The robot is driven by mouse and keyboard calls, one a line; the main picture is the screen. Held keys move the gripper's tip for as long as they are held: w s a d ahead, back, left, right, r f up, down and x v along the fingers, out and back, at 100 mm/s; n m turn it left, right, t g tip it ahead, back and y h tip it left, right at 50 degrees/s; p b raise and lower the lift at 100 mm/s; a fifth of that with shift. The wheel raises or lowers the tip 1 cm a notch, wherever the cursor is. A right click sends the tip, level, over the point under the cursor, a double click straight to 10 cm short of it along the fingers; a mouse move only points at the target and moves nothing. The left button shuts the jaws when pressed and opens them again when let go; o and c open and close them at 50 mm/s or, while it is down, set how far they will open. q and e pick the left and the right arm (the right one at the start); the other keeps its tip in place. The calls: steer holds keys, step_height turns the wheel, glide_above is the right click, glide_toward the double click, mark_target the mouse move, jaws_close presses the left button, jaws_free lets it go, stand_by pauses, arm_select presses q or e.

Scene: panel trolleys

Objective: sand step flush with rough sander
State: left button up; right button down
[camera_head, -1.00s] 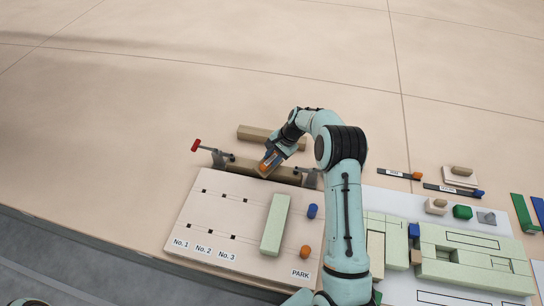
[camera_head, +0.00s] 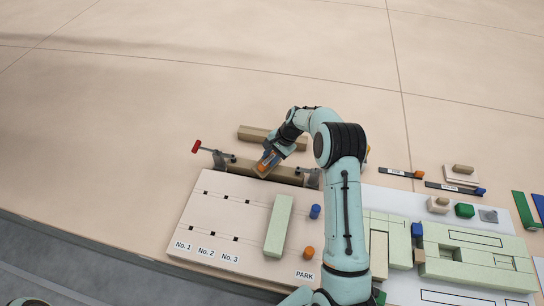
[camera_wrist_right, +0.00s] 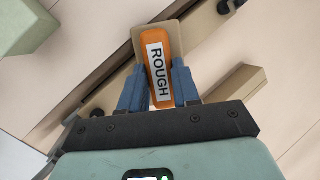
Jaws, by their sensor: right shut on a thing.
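My right gripper (camera_head: 266,161) is shut on the rough sander. In the wrist view the sander (camera_wrist_right: 162,62) is an orange block labelled ROUGH on a tan base, between the blue fingers (camera_wrist_right: 158,88). Its base sits at the top of a long brown bar (camera_head: 240,168), which is held between grey clamps at the back edge of the pale board. The bar also runs diagonally in the wrist view (camera_wrist_right: 112,78). The sander and gripper cover part of the bar. The step cannot be made out, nor can firm contact. My left gripper is not in view.
Another brown bar (camera_head: 252,132) lies behind the clamps. A red-ended clamp handle (camera_head: 196,146) sticks out left. The pale board (camera_head: 205,215) carries a green block (camera_head: 279,225), a blue knob and an orange knob. Green panels (camera_head: 475,258) and small tools lie right.

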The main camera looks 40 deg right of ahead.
steer(key=r, duration=0.1)
steer(key=r+p, duration=0.1)
steer(key=r, duration=0.1)
steer(key=shift+w+a, duration=0.15)
steer(key=shift+w, duration=0.15)
steer(key=shift+s+r+p, duration=0.15)
steer(key=shift+r+p, duration=0.15)
steer(key=shift+r, duration=1.7)
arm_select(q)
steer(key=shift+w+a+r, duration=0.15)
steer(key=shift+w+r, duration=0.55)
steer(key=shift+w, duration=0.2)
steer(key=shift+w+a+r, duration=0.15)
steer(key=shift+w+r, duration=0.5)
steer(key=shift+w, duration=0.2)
arm_select(e)
steer(key=shift+r, duration=0.75)
